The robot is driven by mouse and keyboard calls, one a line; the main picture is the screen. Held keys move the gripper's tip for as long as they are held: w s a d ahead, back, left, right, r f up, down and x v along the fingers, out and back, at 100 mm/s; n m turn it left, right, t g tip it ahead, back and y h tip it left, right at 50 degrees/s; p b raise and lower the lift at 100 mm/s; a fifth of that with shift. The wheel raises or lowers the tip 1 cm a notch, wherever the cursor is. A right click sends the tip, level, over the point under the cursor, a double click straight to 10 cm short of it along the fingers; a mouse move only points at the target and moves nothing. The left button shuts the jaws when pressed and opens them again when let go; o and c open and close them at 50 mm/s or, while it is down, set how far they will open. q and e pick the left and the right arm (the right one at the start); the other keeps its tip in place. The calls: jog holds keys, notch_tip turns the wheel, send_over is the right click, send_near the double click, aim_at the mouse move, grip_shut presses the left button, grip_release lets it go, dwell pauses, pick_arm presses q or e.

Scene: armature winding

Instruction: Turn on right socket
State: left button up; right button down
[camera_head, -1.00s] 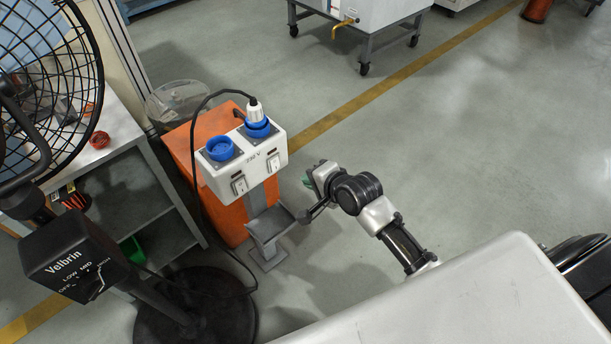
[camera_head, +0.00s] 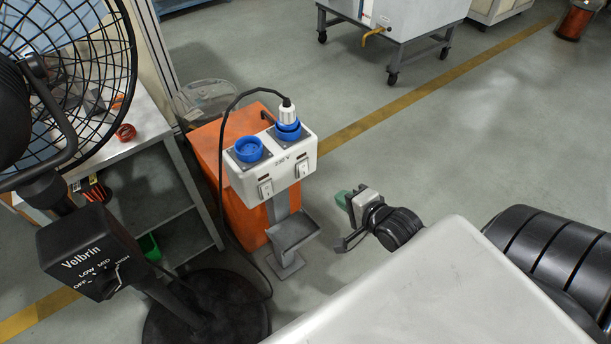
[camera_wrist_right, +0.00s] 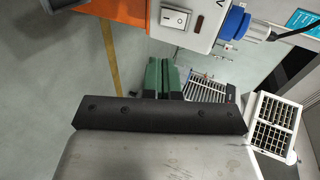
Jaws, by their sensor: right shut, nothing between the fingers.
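The white socket box (camera_head: 285,172) stands on a grey post, with two blue sockets on top. The right socket (camera_head: 288,131) holds a white plug (camera_head: 287,112); the left socket (camera_head: 248,149) is empty. Below the right socket is the right rocker switch (camera_head: 301,167); its position is too small to tell. My right gripper (camera_head: 342,200), with green fingers, is shut and empty, to the right of the box and apart from it. In the right wrist view the fingers (camera_wrist_right: 168,68) point toward the box, just below a white rocker switch (camera_wrist_right: 176,18). My left gripper is not in view.
A black fan (camera_head: 90,255) stands at left, its base on the floor. A black cable (camera_head: 226,190) hangs from the plug beside the box. An orange cabinet (camera_head: 208,150) is behind the box, and a grey tray (camera_head: 293,231) is below it.

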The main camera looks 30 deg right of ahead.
aim_at(304, 172)
jog(key=b+x, duration=0.1)
jog(key=x, duration=0.7)
jog(key=b+x, duration=0.1)
jog(key=x, duration=0.4)
jog(key=shift+w+r+b, duration=0.2)
jog(key=shift+r+b, duration=0.15)
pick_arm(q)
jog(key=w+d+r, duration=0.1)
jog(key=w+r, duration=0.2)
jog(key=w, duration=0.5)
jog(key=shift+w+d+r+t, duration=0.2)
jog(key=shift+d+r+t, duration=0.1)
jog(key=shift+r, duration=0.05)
pick_arm(e)
jog(key=shift+w, duration=0.45)
jog(key=shift+a+f, duration=0.1)
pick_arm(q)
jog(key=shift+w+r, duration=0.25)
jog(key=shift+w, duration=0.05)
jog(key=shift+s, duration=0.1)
pick_arm(e)
jog(key=shift+w, duration=0.1)
